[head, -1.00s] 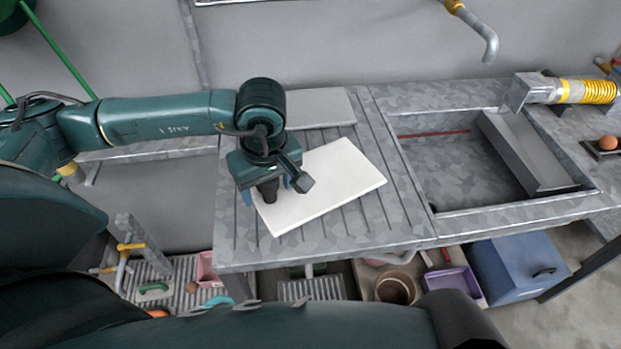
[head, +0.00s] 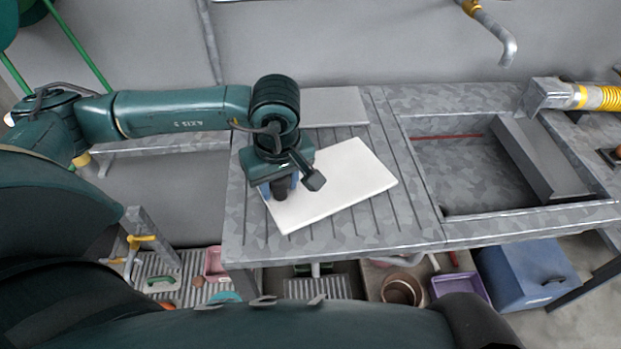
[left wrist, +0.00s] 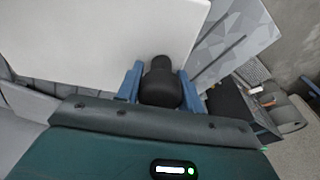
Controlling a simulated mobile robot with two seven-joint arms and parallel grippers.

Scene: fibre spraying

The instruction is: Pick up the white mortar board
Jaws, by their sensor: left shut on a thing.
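The white mortar board (head: 340,185) lies on the slotted grey worktop, turned at an angle, with a dark handle (head: 281,188) at its left end. My left gripper (head: 280,192) is over that end, its blue fingers shut on the dark handle. In the left wrist view the handle (left wrist: 161,82) stands between the two fingers, and the white board (left wrist: 95,40) stretches away to the upper left. The head view shows no clear gap between board and worktop. My right gripper is in neither view.
A grey slab (head: 335,106) lies at the back of the worktop (head: 400,215). A sunken basin (head: 465,175) is to the right, with a yellow-ringed hose (head: 598,97) beyond it. A blue box (head: 530,275) and a purple tray (head: 460,289) sit below.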

